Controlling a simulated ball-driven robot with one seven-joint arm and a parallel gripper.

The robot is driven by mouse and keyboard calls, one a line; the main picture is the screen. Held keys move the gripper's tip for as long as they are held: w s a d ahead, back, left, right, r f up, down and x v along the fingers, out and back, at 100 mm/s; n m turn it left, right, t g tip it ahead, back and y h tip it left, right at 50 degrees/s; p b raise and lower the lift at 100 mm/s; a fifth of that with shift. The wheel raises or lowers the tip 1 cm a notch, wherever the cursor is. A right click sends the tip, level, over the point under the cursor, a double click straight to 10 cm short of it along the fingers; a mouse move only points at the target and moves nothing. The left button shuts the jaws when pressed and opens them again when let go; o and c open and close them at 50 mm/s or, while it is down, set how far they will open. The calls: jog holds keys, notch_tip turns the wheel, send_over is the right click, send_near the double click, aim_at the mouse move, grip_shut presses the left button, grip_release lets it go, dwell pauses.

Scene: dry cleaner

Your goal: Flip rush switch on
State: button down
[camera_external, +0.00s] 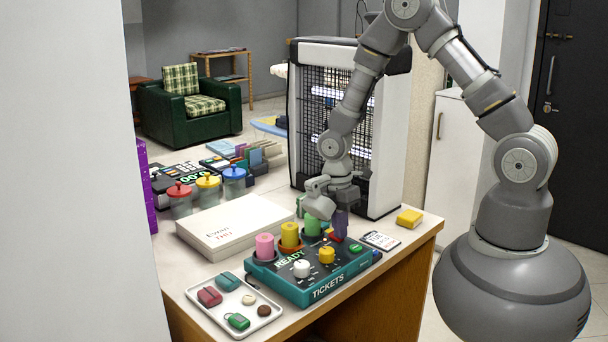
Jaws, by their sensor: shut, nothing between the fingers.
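The teal ticket box (290,290), lettered TICKETS and READY, sits near the front edge of the counter. On its top are a white knob (301,268), a yellow knob (326,255) and a green button (356,248). Pink (264,246), yellow (290,235) and green (312,224) cylinders stand along its back. I cannot make out which control is the rush switch. My gripper (341,233) is shut and empty, pointing down at the box's back right part. A red and purple piece shows at the fingers; contact with the box cannot be told.
A white tray (268,313) with small items lies front left. A white box (232,224) and lidded jars (207,192) stand behind. A tall mesh-front unit (385,150) rises behind my gripper. A card (380,240) and yellow block (409,218) lie at right.

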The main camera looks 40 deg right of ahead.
jog(key=shift+w+r+p, duration=0.1)
jog(key=shift+w+p, duration=0.2)
jog(key=shift+w, duration=0.5)
jog(key=shift+r, duration=0.1)
notch_tip(320, 180, up, 14)
jog(key=s+p, duration=0.1)
jog(key=p, duration=0.5)
jog(key=shift+s, duration=0.4)
